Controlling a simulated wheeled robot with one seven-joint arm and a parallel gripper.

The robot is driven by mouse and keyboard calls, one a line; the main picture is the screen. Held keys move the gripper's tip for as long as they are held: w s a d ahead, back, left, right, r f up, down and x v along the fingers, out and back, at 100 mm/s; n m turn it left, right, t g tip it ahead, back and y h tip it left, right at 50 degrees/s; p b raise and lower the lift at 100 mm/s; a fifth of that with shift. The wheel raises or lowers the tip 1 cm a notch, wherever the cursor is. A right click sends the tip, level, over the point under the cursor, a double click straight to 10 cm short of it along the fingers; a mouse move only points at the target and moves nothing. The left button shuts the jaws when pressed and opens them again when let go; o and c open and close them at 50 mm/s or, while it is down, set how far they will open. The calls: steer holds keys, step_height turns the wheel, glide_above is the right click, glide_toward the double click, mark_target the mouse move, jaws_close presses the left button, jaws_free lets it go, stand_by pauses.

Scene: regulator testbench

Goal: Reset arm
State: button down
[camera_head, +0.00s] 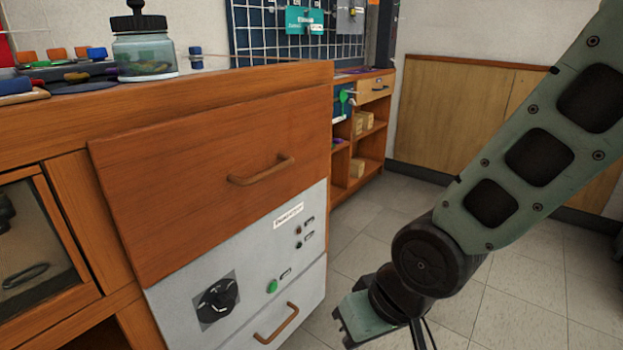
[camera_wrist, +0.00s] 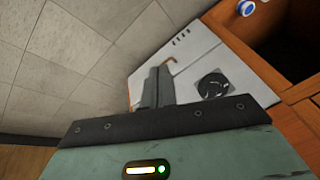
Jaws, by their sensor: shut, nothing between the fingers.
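My gripper (camera_wrist: 157,86) shows in the wrist view with its two dark fingers together and nothing between them. The fingers point toward the grey control panel, and I see no clear contact with it. In the head view my arm comes down from the upper right, and its wrist end hangs over the floor to the right of the cabinet. The fingertips cannot be made out there. The grey panel (camera_head: 242,262) has a black knob (camera_head: 216,300), a green button (camera_head: 272,286) and a handle (camera_head: 276,323). The knob also shows in the wrist view (camera_wrist: 213,85).
A wooden drawer front (camera_head: 200,185) with a handle is above the panel. A lidded glass jar (camera_head: 145,55) stands on the counter. A dark opening (camera_wrist: 290,30) shows in the wrist view. Tiled floor (camera_head: 490,300) is clear. Shelves (camera_head: 365,140) stand behind.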

steer(key=s+d+r+n+g+h+p, duration=0.2)
steer(key=s+d+r+n+h, duration=0.1)
steer(key=s+d+r, duration=0.55)
step_height(320, 180, up, 39)
steer(key=p, duration=3.8)
steer(key=shift+s+a+f, duration=0.15)
steer(key=shift+a+f, duration=0.05)
steer(key=shift+a, duration=0.2)
steer(key=c, duration=2.1)
jaws_free()
steer(key=shift+c, duration=0.2)
